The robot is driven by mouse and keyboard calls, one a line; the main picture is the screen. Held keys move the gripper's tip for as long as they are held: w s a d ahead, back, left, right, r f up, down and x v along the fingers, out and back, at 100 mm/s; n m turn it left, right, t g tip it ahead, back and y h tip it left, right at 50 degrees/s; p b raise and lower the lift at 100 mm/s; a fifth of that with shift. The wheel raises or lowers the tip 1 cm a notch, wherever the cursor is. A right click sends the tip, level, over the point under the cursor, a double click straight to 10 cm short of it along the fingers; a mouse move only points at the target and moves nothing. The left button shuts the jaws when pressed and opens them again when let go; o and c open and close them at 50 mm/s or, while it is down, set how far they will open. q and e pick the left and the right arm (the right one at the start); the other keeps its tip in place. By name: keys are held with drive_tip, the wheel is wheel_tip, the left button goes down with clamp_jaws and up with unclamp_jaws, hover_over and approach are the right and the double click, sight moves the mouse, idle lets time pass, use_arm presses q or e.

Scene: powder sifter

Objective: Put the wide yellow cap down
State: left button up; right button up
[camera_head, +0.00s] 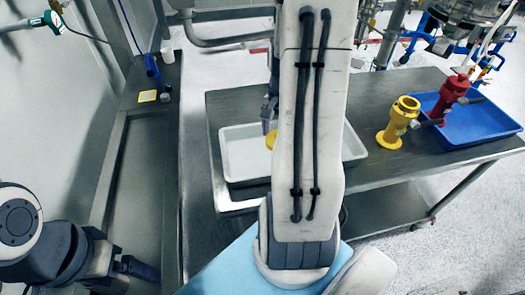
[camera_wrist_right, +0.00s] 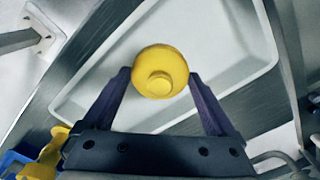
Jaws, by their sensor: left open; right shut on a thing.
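The wide yellow cap (camera_wrist_right: 160,72) is round with a smaller raised knob. It sits between the fingertips of my right gripper (camera_wrist_right: 158,82), which is shut on it. In the right wrist view the white tray (camera_wrist_right: 225,65) lies behind the cap. In the head view only a yellow sliver of the cap (camera_head: 271,140) shows beside my right arm, over the white tray (camera_head: 232,160). I cannot tell whether the cap touches the tray floor. My left gripper (camera_head: 140,268) is open and empty at the lower left, away from the tray.
A yellow valve-like piece (camera_head: 397,125) stands on the metal table (camera_head: 385,170), right of the white tray. A long metal counter (camera_head: 140,190) runs along the left wall. My right arm hides the middle of the table.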

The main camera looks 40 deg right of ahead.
drive_tip(key=w+a+f, duration=0.1)
drive_tip(key=w, duration=0.1)
drive_tip(key=w+a+f+p, duration=0.1)
drive_tip(key=w+a+f, duration=0.3)
drive_tip(key=shift+w+f, duration=0.1)
drive_tip(key=shift+w, duration=0.25)
wheel_tip(320, 180, down, 3)
drive_tip(key=shift+f+p, duration=0.15)
drive_tip(key=shift+p, duration=0.4)
drive_tip(key=shift+f, duration=0.3)
drive_tip(key=shift+f, duration=0.1)
drive_tip(key=o, duration=1)
